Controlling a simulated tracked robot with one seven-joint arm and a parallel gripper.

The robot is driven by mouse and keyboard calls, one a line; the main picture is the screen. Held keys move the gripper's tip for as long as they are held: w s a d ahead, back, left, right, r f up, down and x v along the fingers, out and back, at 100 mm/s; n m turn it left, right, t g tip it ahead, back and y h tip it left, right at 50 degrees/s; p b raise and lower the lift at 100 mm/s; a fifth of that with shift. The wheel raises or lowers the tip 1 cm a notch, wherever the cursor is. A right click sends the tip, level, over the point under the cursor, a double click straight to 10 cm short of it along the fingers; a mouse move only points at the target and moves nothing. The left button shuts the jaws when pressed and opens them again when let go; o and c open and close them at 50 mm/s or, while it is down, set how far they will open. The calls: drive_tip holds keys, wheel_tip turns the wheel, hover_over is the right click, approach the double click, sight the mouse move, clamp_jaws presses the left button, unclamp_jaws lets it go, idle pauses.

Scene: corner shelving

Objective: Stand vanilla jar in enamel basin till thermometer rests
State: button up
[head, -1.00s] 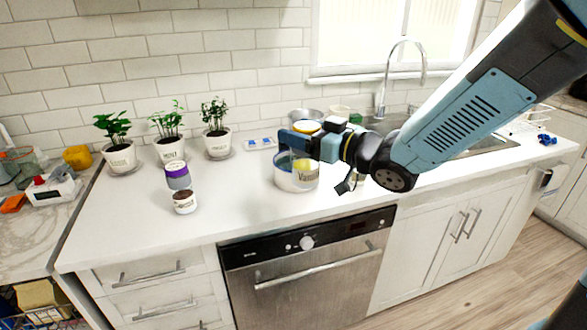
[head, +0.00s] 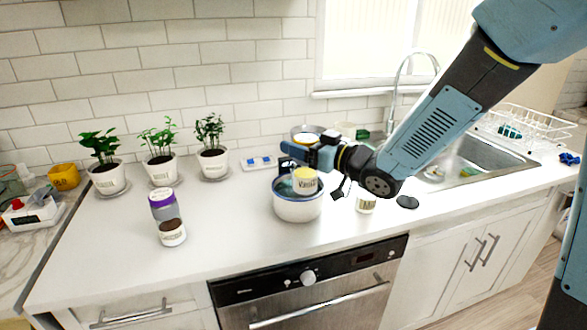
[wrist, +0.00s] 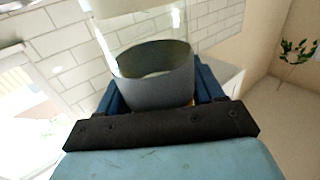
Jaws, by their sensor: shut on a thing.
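I cannot tell whether the jar touches the basin's floor. My gripper (head: 293,163) is shut on the jar from above and behind. In the wrist view the jar (wrist: 155,88) sits between the blue fingers and looks clear and grey. I cannot make out a thermometer with certainty.
Several potted plants line the wall. A small blue-and-white item (head: 257,163) lies behind the basin. Another jar (head: 366,203) and a black disc (head: 407,202) are to the right, before the sink.

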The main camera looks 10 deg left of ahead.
drive_tip(key=w+a+f, duration=0.3)
drive_tip(key=w+f, duration=0.3)
drive_tip(key=f, duration=0.4)
drive_tip(key=shift+a, duration=0.15)
drive_tip(key=o, duration=1.6)
drive_tip(key=v, duration=1.2)
drive_tip(key=shift+r, duration=0.1)
